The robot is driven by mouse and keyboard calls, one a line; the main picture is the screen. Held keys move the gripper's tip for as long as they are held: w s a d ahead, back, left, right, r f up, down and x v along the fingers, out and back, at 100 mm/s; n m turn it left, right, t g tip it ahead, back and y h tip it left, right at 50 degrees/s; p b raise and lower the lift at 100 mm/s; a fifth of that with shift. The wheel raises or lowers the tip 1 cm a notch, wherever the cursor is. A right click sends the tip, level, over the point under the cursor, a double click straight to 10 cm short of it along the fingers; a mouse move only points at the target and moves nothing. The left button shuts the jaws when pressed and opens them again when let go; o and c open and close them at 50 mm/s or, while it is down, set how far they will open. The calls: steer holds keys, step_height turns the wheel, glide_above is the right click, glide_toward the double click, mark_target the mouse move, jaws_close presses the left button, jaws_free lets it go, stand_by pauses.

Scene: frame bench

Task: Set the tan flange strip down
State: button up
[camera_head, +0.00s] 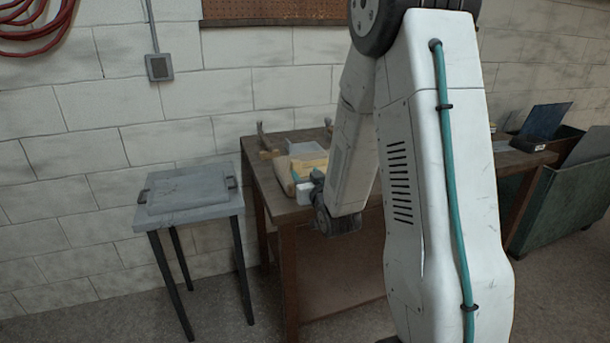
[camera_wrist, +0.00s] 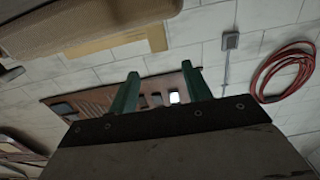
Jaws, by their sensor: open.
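My gripper (camera_head: 305,190) is low over the left end of the wooden bench (camera_head: 290,212), beside the tan pieces there. In the wrist view its two green fingers (camera_wrist: 159,70) are apart with nothing between them. A long tan piece with a rounded edge (camera_wrist: 90,24) crosses the upper left of that view, clear of the fingers. A flat yellowish-tan piece (camera_wrist: 115,42) shows beyond it. In the head view a tan piece (camera_head: 283,178) lies on the bench just left of my gripper. I cannot tell for certain which piece is the flange strip.
A small grey table (camera_head: 142,220) with a handled grey plate (camera_head: 187,190) stands left of the bench. A hammer (camera_head: 265,142) is at the bench's back. A green bin (camera_head: 560,215) stands far right. The wall (camera_head: 230,90) is close behind.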

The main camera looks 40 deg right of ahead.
steer(key=s+a+r+n+g+y, duration=0.25)
steer(key=s+a+r+g, duration=0.25)
steer(key=s+a+g, duration=0.45)
steer(key=s+a+r+g+y, duration=0.1)
steer(key=s+a+r+g, duration=0.1)
steer(key=s, duration=1)
steer(key=s+a+r+g+y, duration=0.1)
steer(key=s+a+r+g, duration=0.1)
steer(key=s+a+g, duration=0.2)
steer(key=s+a, duration=0.3)
steer(key=s, duration=0.5)
steer(key=shift+s+a+r+n+g, duration=0.15)
steer(key=shift+s+r+n+g, duration=0.05)
steer(key=shift+s+n+g, duration=0.15)
steer(key=shift+y, duration=0.25)
